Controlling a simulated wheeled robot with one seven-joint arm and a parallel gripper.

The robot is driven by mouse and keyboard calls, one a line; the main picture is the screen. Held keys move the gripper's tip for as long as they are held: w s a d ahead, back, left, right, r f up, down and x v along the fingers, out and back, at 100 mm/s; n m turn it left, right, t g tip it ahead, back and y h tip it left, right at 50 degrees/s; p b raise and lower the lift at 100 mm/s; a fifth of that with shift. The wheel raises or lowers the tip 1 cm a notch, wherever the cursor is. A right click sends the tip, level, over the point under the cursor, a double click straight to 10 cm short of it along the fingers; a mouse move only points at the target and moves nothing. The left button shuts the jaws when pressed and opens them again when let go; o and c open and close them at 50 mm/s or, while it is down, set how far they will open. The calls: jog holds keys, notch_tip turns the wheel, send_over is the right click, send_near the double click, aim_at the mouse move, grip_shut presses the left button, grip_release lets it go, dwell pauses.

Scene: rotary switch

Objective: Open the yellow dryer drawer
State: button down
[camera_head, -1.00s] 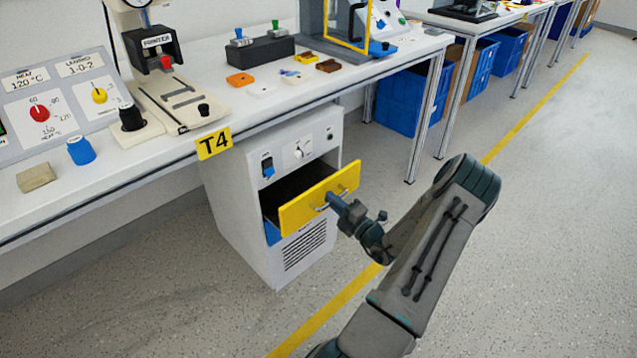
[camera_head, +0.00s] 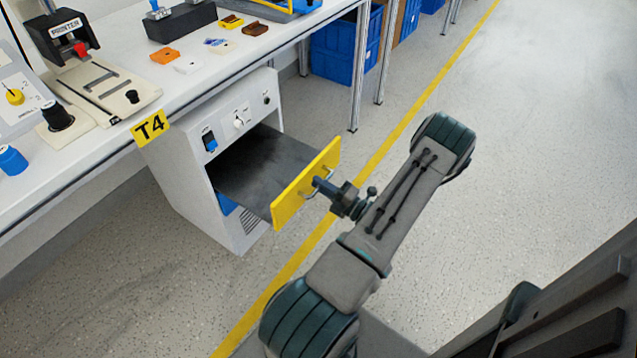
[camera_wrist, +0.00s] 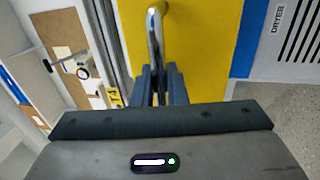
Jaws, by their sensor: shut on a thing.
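The yellow drawer front (camera_head: 306,187) stands well out from the white dryer cabinet (camera_head: 190,170) under the bench. The drawer's dark grey inside (camera_head: 262,165) shows between the front and the cabinet. My gripper (camera_head: 318,187) is at the front's metal handle, shut on it, with my arm reaching from the right. In the wrist view the silver handle (camera_wrist: 154,40) runs down between the two fingers (camera_wrist: 159,88), against the yellow face (camera_wrist: 200,50). The fingertips are partly hidden at the handle in the head view.
The white bench (camera_head: 200,75) carries a printer (camera_head: 62,38), a black block (camera_head: 181,22) and small coloured pieces. A table leg (camera_head: 358,70) and blue crates (camera_head: 345,50) stand behind the dryer. The floor (camera_head: 490,170) on the right is clear, crossed by a yellow line.

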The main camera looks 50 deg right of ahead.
jog(key=shift+a, duration=0.1)
jog(key=c, duration=1.5)
grip_release()
jog(key=shift+c, duration=0.2)
jog(key=shift+s, duration=0.1)
jog(key=p+v, duration=0.1)
jog(key=v, duration=1.2)
jog(key=shift+s+p, duration=0.3)
